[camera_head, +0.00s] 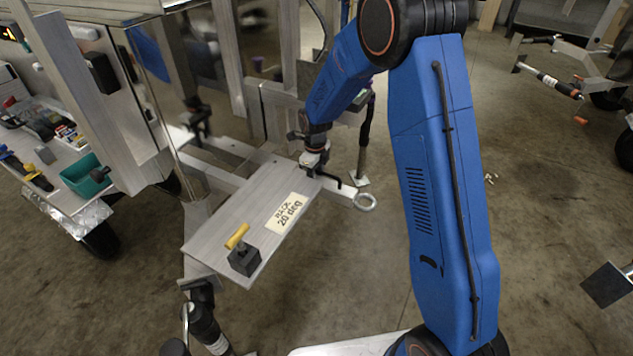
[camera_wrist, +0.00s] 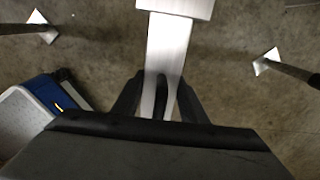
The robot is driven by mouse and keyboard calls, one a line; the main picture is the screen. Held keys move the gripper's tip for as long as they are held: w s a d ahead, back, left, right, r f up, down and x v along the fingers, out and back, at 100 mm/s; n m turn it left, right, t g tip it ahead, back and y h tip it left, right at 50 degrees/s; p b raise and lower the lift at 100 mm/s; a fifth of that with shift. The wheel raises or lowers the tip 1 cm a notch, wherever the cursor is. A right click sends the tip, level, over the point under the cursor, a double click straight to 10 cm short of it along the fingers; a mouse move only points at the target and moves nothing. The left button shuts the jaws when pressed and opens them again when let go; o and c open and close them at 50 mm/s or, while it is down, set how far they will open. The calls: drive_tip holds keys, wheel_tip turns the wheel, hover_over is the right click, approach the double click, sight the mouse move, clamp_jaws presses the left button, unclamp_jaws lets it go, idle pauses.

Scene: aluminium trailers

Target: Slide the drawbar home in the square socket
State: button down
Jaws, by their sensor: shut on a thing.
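The drawbar is a pale square metal bar (camera_head: 339,193) with a ring eye at its outer end, at the centre of the head view beside the sloping plate. My gripper (camera_head: 318,172) is shut on it, a short way inboard of the ring. In the wrist view the drawbar (camera_wrist: 167,50) runs up from between my gripper's dark fingers (camera_wrist: 160,103) into a wider pale block (camera_wrist: 180,8), which looks like the square socket's mouth. The bar looks in line with it. In the head view the socket is hidden by the plate and my arm; insertion depth cannot be told.
A side shelf at left holds tools and a green bin (camera_head: 86,176). Support legs (camera_head: 365,145) stand nearby. Floor at right is mostly open.

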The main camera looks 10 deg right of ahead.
drive_tip(key=shift+w+a, duration=0.75)
drive_tip(key=shift+a, duration=0.3)
drive_tip(key=shift+w+a, duration=0.75)
drive_tip(key=shift+a, duration=0.25)
idle(1.0)
drive_tip(key=c, duration=1)
unclamp_jaws()
wheel_tip(320, 180, up, 12)
